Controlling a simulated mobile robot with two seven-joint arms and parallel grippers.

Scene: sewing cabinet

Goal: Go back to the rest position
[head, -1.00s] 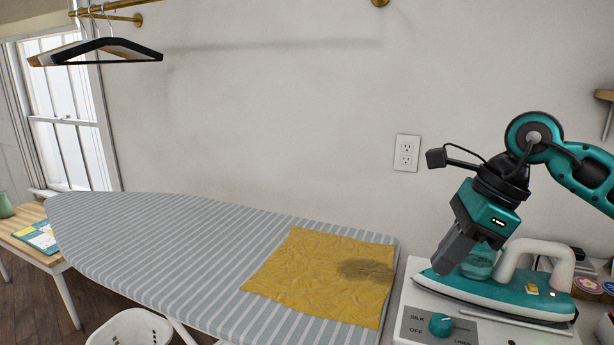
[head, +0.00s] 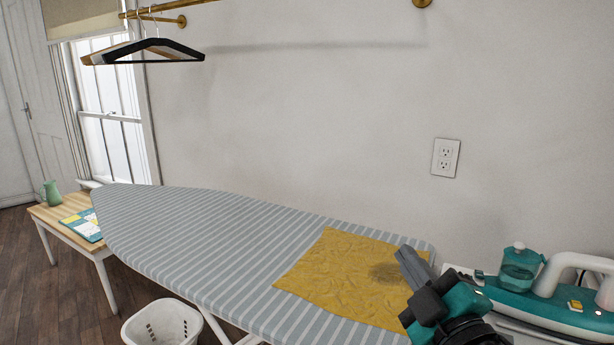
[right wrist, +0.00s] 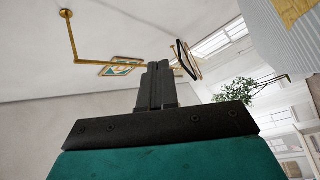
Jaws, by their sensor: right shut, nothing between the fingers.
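My right gripper (head: 411,268) is shut and empty. In the head view it is low at the right, in front of the right end of the ironing board, and its fingers point up and to the left. The fingers cover part of the yellow cloth (head: 335,275) in that view. In the right wrist view the shut fingers (right wrist: 157,85) point up toward the wall and the hanging rail. My left gripper is in neither view.
The striped ironing board (head: 190,225) crosses the middle. A teal iron (head: 560,305) stands at the right edge. A white basket (head: 160,325) and a wooden table (head: 55,215) are at lower left. Hangers (head: 150,50) hang on a brass rail. The wall has an outlet (head: 445,157).

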